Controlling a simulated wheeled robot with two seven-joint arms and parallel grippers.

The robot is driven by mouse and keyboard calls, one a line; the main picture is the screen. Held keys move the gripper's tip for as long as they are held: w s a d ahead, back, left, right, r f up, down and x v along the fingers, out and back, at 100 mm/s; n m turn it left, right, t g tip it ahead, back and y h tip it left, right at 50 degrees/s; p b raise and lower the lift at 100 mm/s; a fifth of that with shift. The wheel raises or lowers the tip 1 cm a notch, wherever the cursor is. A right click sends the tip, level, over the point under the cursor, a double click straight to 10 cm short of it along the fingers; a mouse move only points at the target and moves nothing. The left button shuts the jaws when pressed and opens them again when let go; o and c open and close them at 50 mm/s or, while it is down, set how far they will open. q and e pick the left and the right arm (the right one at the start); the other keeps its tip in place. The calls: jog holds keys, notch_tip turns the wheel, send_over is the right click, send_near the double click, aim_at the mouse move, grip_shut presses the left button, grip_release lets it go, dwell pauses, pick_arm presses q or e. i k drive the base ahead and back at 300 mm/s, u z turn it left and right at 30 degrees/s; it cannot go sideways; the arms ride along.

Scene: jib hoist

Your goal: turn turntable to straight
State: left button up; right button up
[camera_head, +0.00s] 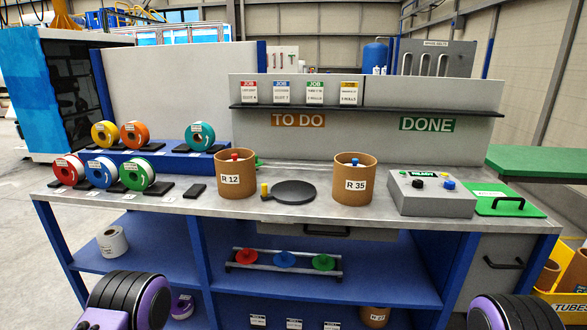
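The turntable is likely the dark round disc (293,191) flat on the grey workbench top. It lies between two brown tubes, R 12 (237,178) on the left and R 35 (354,180) on the right. A small yellow post (264,190) stands at the disc's left edge. Nothing rests on the disc. How the disc is turned is hard to read at this size. Purple and black parts of my arms show at the bottom left and bottom right corners. Neither gripper's fingers are in view.
Several coloured spools (138,173) stand at the bench's left. A grey control box (431,193) and a green plate with a black handle (507,201) are at the right. A shelf board (366,110) with job cards stands behind. The front bench strip before the disc is clear.

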aim_at(289, 192)
jog(key=u, duration=0.45)
jog(key=i, duration=1.3)
jog(key=z, duration=0.5)
